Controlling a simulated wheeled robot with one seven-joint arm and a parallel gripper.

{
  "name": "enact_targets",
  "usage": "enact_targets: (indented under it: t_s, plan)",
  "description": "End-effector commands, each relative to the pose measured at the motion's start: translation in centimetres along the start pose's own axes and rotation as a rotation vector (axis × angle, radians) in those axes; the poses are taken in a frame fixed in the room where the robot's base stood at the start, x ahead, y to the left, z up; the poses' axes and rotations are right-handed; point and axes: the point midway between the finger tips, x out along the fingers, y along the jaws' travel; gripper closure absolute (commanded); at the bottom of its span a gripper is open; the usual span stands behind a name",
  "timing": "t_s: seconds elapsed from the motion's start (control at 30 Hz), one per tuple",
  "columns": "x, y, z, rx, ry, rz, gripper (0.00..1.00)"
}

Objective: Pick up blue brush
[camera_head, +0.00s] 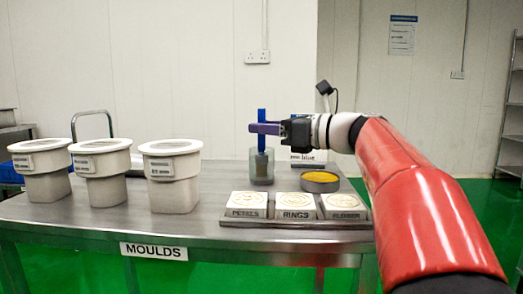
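The blue brush (262,115) stands upright in a clear cup (261,179) on the steel table. Its blue handle rises above the rim and its lower end shows dimly inside the cup. My gripper (262,128) reaches in from the right at handle height, above the cup. A purple finger crosses in front of the handle. The other finger is hidden, so I cannot tell whether the fingers are closed on the handle or apart around it.
Moulds (296,206) marked Petals, Rings and another word sit in a rack at the table's front. A round tin with yellow contents (320,179) is behind them. Lidded white tubs (173,175) stand at left. A small sign (303,156) is behind the gripper.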

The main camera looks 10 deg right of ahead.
Motion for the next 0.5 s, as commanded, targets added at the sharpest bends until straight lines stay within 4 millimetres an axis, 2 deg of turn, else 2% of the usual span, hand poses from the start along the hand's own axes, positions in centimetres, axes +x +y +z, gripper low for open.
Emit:
enact_targets:
  t_s: [0.13, 0.37, 0.5]
  plan:
    - [1.39, 0.03, 0.02, -0.001, -0.001, 0.000, 0.61]
    - [1.53, 0.02, 0.07, -0.001, -0.001, -0.001, 0.61]
    - [1.51, 0.02, 0.06, -0.001, -0.001, -0.001, 0.78]
